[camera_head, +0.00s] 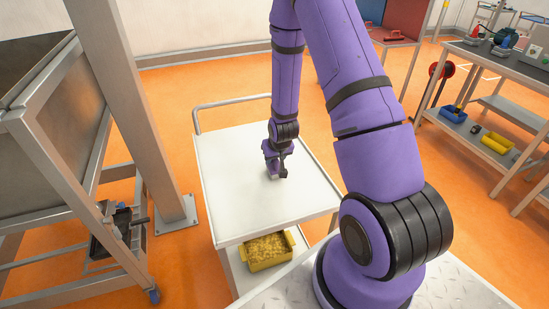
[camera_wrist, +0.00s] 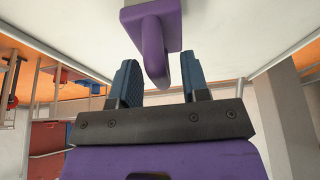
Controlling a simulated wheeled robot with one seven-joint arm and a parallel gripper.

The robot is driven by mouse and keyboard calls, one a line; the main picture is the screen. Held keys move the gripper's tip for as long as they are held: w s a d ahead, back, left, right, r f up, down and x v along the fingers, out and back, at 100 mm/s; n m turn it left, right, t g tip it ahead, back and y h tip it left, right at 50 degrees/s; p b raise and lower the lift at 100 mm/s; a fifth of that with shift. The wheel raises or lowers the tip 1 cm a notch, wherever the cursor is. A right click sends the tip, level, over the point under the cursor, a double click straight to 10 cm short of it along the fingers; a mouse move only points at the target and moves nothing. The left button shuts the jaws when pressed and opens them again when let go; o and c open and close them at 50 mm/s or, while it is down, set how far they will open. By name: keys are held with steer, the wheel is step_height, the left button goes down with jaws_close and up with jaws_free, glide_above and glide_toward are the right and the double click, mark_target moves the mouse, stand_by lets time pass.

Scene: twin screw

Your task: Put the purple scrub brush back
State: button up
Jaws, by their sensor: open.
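The purple scrub brush (camera_wrist: 152,20) shows in the wrist view at the top centre, as a block with a curved handle. It rests on the white top of a cart (camera_head: 236,205). My gripper (camera_wrist: 160,76) is open, and its two blue-grey fingers stand on either side of the brush's handle, with gaps showing. In the head view my gripper (camera_head: 277,165) points down over the middle of the cart top. There the brush is mostly hidden by my gripper.
The cart top is otherwise clear. A yellow bin (camera_head: 267,250) with contents sits on its lower shelf. A metal post (camera_head: 135,100) and a steel frame (camera_head: 60,170) stand at left. A workbench (camera_head: 500,65) with bottles and lower-shelf bins stands at right. Orange floor lies between.

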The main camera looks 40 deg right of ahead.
steer(key=s+a+r+n, duration=0.1)
steer(key=s+a+r, duration=0.2)
steer(key=r, duration=0.7)
steer(key=s+a+r, duration=0.2)
steer(key=s+r, duration=0.2)
steer(key=r, duration=0.7)
steer(key=s+a+r+n, duration=0.1)
steer(key=s+a+r, duration=0.2)
steer(key=r, duration=0.7)
steer(key=s+a+r, duration=0.2)
steer(key=s+r, duration=0.4)
steer(key=s, duration=0.2)
steer(key=s+a+r+n+y, duration=0.1)
steer(key=s+a+r, duration=0.2)
steer(key=s+r, duration=0.3)
steer(key=s, duration=0.2)
steer(key=shift+s+t, duration=0.35)
steer(key=shift+t, duration=0.05)
steer(key=shift+a, duration=0.1)
